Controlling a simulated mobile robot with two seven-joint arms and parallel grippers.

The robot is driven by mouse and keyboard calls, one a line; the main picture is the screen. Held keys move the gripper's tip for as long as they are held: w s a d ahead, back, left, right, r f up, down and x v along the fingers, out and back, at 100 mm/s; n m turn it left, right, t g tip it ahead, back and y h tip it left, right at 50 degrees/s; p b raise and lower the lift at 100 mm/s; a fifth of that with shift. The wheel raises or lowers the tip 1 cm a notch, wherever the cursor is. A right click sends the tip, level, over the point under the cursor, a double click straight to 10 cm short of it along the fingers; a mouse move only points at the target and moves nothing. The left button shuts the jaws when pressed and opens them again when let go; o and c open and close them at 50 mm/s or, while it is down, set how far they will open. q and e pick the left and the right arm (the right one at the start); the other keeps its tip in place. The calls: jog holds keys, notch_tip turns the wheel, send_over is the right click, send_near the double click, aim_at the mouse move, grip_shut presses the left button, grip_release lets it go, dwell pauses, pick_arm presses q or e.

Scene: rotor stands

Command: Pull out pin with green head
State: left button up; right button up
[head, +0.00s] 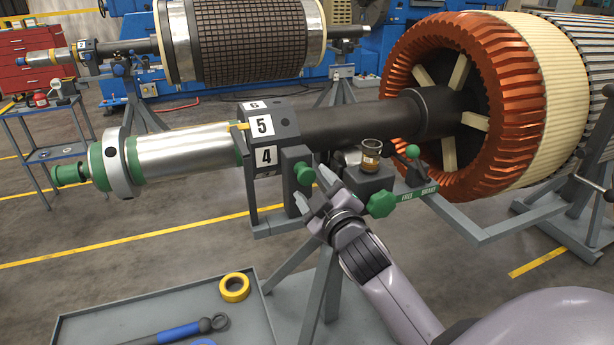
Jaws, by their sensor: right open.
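A small round green head (305,173) sits on a dark grey block below the numbered hub (271,132); it looks like the pin's head, and any shaft is hidden. My right gripper (313,188) is open and empty, with its two fingers pointing up and left. Its fingertips are just below and beside the green head; I cannot tell whether they touch it. A larger green star knob (382,203) is to the right of the gripper, and a green ball lever (412,151) is further up and right. My left gripper is out of view.
A rotor with copper windings (455,90) and its dark shaft (350,122) rest on a grey stand. A grey tray (90,318) at the bottom left holds yellow tape (235,287) and a blue-handled tool (180,332).

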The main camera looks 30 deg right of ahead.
aim_at(308, 179)
jog(key=shift+x, duration=2.25)
jog(key=shift+c, duration=0.4)
